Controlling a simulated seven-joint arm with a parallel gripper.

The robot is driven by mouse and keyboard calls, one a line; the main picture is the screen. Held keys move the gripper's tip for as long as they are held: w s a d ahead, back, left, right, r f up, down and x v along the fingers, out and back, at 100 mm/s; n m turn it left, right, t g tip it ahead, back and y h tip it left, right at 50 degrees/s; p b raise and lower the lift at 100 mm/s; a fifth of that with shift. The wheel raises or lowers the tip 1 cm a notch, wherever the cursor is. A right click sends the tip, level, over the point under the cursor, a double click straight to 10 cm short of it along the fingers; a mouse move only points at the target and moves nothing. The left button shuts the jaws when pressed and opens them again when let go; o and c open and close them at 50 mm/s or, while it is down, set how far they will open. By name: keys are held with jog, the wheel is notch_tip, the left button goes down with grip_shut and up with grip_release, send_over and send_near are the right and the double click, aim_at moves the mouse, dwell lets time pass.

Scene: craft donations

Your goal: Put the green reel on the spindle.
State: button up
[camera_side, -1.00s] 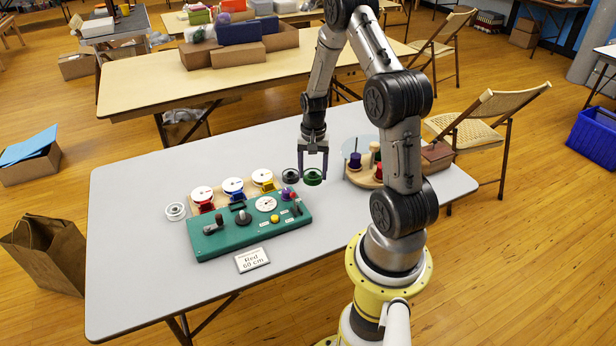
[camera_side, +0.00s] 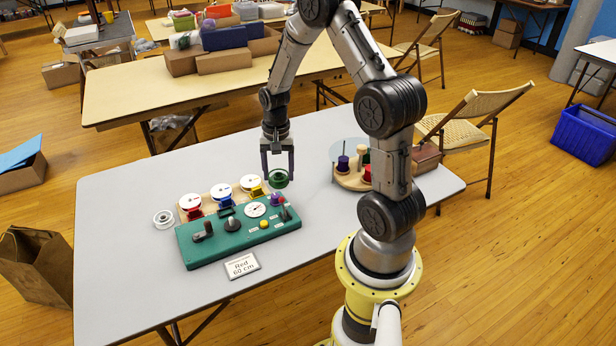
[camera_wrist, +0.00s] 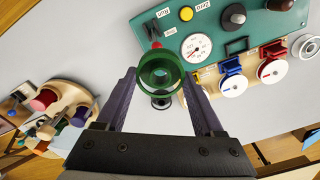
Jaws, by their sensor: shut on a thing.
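My gripper (camera_side: 278,168) is shut on the green reel (camera_side: 279,180), with one finger on each side of it. In the wrist view the green reel (camera_wrist: 161,68) is seen end-on, and its hollow middle shows. A small dark round fitting (camera_wrist: 160,101), which looks like the spindle, shows partly past the reel's rim, between the fingers. In the side view the reel covers this fitting. I cannot tell whether the reel touches it or is centred over it. The teal control box (camera_side: 215,245) is close by.
White reels on red, blue and yellow holders (camera_side: 222,190) stand behind the box. A loose white reel (camera_side: 163,219) lies at left. A round wooden stand (camera_side: 352,184) with coloured reels is at right. A "Red 60 cm" card (camera_side: 242,265) lies in front. The table's left part is clear.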

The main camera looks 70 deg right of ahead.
jog(key=w+a+f+n, duration=0.1)
jog(key=w+a, duration=0.2)
jog(key=w+a+f+n, duration=0.1)
jog(key=w+a, duration=0.2)
jog(key=w, duration=0.1)
jog(key=w+a+f+n, duration=0.1)
jog(key=w+a, duration=0.3)
jog(key=shift+a+f+n, duration=0.1)
jog(key=shift+f+n, duration=0.05)
jog(key=shift+n, duration=0.15)
jog(key=shift+f, duration=2.8)
jog(key=shift+f, duration=0.65)
jog(key=o, duration=1)
jog(key=shift+o, duration=0.2)
jog(key=shift+r, duration=0.1)
notch_tip(320, 180, up, 11)
